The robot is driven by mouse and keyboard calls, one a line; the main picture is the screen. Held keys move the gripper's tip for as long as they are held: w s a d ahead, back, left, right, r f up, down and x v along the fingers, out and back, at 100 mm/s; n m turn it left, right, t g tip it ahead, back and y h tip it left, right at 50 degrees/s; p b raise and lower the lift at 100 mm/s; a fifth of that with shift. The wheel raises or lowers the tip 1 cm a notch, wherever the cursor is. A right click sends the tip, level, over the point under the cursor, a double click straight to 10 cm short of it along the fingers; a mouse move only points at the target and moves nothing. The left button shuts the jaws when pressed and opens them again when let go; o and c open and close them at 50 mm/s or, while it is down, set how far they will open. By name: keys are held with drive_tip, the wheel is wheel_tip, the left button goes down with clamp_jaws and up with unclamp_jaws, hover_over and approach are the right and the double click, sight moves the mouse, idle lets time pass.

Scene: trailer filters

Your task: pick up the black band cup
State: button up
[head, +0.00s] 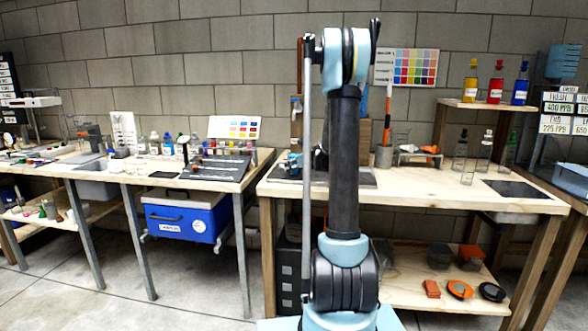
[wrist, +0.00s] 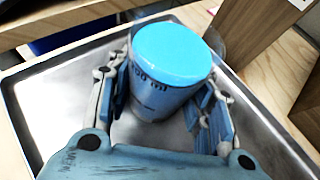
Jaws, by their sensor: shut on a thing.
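In the wrist view a cup (wrist: 158,96) with a bright light-blue top and a grey, see-through-looking body stands between my fingers. Dark print ending in "50 ml" shows on its side; I cannot make out a black band. My gripper (wrist: 168,102) is shut on the cup, with one finger on each side. The cup is over a grey metal tray (wrist: 62,110); I cannot tell whether its base touches the tray. In the head view my own arm hides the gripper and the cup.
A wooden block or panel (wrist: 255,35) stands close behind the cup on the right. The wooden bench (head: 420,192) carries a dark flat plate (head: 516,190), several clear bottles and a grey pot (head: 383,157) of tools. A blue cooler (head: 185,215) sits under the left bench.

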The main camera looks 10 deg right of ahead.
drive_tip(key=shift+r, duration=0.25)
wheel_tip(320, 180, up, 9)
idle(1.3)
drive_tip(key=shift+r, duration=0.25)
drive_tip(key=shift+s, duration=0.1)
